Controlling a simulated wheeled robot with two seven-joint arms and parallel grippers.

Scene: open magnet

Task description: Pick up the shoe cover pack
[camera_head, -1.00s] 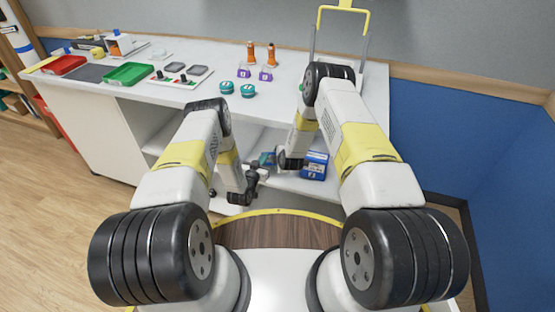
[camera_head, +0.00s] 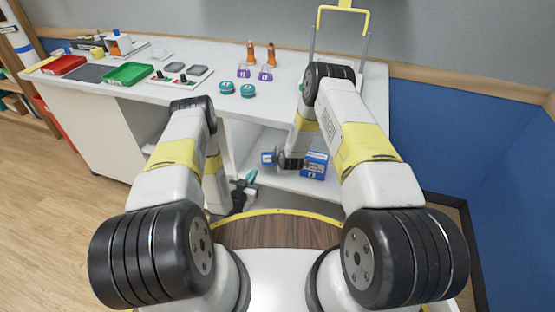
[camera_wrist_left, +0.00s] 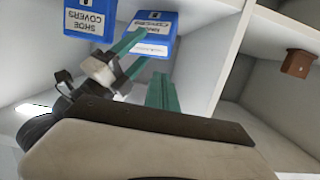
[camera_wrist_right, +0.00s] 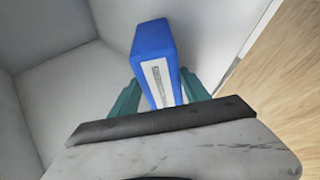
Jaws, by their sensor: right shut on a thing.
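One blue-and-white shoe cover pack (camera_head: 267,158) is between the teal fingers of my right gripper (camera_wrist_right: 160,96), which is shut on it inside the white shelf compartment. The same pack (camera_wrist_left: 152,38) shows in the left wrist view with its label upside down. A second shoe cover pack (camera_head: 315,165) stands on the shelf just right of my right gripper; it also shows in the left wrist view (camera_wrist_left: 90,20). My left gripper (camera_wrist_left: 160,92) is empty, its teal fingers together. In the head view the left gripper (camera_head: 251,177) is left of the packs, outside the shelf.
The shelf (camera_head: 285,183) lies under the white countertop (camera_head: 300,75), with compartment walls close around my right gripper. The countertop bears a green tray (camera_head: 128,74), a red tray (camera_head: 62,65) and small bottles. A brown block (camera_wrist_left: 298,63) shows in another compartment.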

